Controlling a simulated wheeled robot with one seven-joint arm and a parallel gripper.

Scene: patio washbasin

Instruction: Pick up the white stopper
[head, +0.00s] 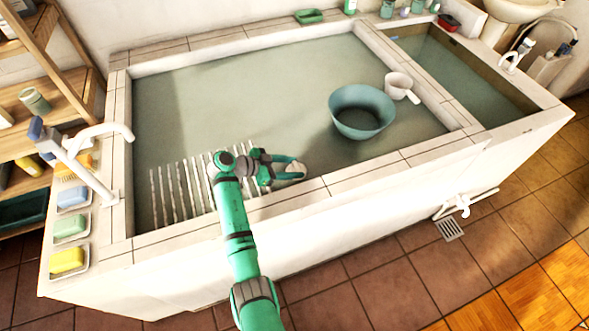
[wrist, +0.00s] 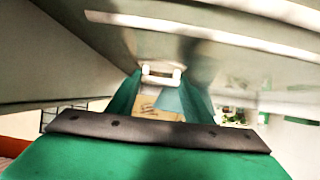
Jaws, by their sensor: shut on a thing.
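My gripper (head: 291,169) is inside the large basin, close to its front wall, with its fingers pointing right. In the wrist view, my gripper (wrist: 162,78) has its two green fingers closing in on a small white piece. I take this piece to be the white stopper (wrist: 160,70). My gripper is shut on it. Only a small part of it shows between the fingertips. In the head view the fingers mostly hide it, and I cannot tell whether it touches the basin floor.
A slatted rack (head: 180,190) lies left of my gripper. The tiled front rim (head: 370,168) is close by. A faucet (head: 95,160) and soap dishes line the left rim.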

